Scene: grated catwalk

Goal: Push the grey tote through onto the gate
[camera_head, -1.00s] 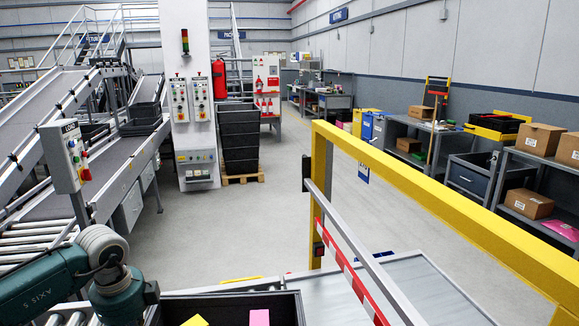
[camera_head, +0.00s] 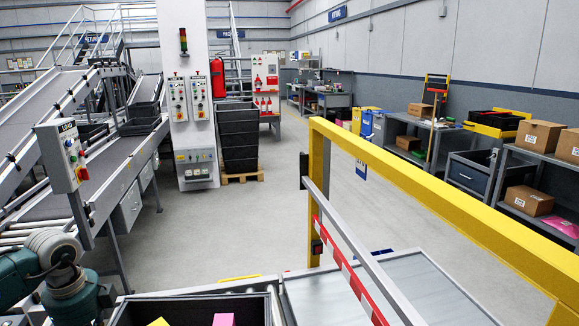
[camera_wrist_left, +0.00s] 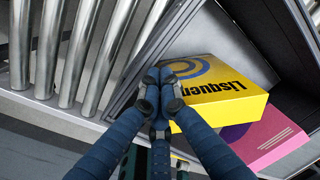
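The grey tote (camera_head: 190,300) is dark and open-topped. It stands at the bottom edge of the head view with a yellow box (camera_head: 158,322) and a pink box (camera_head: 223,320) inside. Its near part is cut off. The wrist view shows its rim (camera_wrist_left: 184,27) and the boxes close up. My left gripper (camera_wrist_left: 161,82) has its blue fingertips together at the rim and appears shut on the tote wall. Its fingers are below the head view. Right of the tote is the gate: a metal plate (camera_head: 362,278) beside a yellow frame (camera_head: 440,208). My right gripper is not in view.
Silver rollers (camera_wrist_left: 85,45) lie beside the tote in the wrist view. A red-and-white striped bar (camera_head: 345,268) and a metal rail (camera_head: 350,245) slant across the plate. A control box (camera_head: 66,155) stands at left. The floor beyond is clear.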

